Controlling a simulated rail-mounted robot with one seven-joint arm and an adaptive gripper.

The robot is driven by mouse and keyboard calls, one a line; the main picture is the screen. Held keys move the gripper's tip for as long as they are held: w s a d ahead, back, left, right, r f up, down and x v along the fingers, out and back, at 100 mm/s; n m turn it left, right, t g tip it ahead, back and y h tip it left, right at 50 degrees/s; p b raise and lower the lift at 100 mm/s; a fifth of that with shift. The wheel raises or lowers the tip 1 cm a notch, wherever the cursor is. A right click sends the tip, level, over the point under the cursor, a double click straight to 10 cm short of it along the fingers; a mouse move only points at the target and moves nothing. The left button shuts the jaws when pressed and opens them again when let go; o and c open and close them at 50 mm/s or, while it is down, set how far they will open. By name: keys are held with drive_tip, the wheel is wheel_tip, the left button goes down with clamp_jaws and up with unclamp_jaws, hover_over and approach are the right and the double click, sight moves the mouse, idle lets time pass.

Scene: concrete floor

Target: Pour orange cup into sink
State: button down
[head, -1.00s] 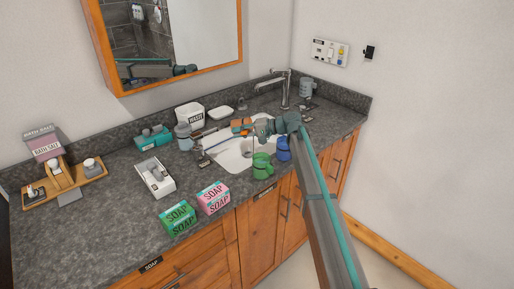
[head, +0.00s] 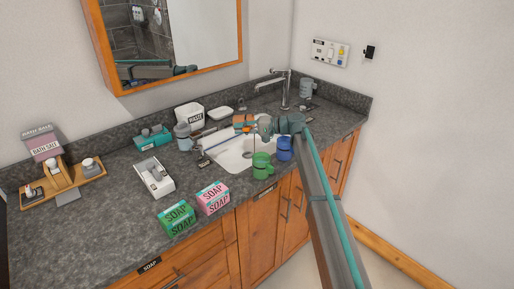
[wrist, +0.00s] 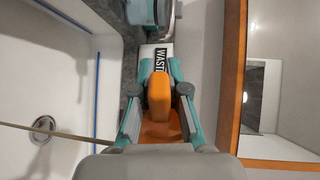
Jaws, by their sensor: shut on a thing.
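The orange cup (head: 243,119) is in my gripper (head: 252,124) above the white sink (head: 229,160). In the wrist view, my gripper (wrist: 158,108) has its fingers on both sides of the orange cup (wrist: 158,92). This view is rolled sideways, with the sink (wrist: 50,75) at the left, so the cup seems tipped over. A thin brownish streak (wrist: 60,132) runs from near the cup towards the sink side and looks like falling liquid. The cup's mouth is hidden by my gripper.
A green cup (head: 262,166) and a blue cup (head: 284,149) stand at the sink's front edge. The faucet (head: 287,90) rises behind. A waste bin (head: 190,115) and grey-blue container (head: 184,136) stand left of the sink. Soap boxes (head: 213,197) sit at the front.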

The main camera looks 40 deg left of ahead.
sight(241, 121)
drive_tip(key=shift+r, duration=0.55)
drive_tip(key=shift+w+d+r+y+b, duration=0.15)
drive_tip(key=shift+r+y+b, duration=0.3)
drive_tip(key=shift+r, duration=0.25)
drive_tip(key=shift+r+g, duration=0.3)
drive_tip(key=shift+r+y+b, duration=0.25)
drive_tip(key=shift+r+b, duration=0.1)
drive_tip(key=shift+r, duration=0.05)
drive_tip(key=shift+f+p, duration=0.3)
drive_tip(key=shift+p, duration=0.35)
wheel_tip(241, 121, down, 6)
drive_tip(key=s+a+t+h+p, duration=0.1)
drive_tip(key=h+p, duration=0.1)
drive_tip(key=h, duration=0.1)
drive_tip(key=shift+a+t, duration=0.25)
drive_tip(key=shift+t, duration=0.05)
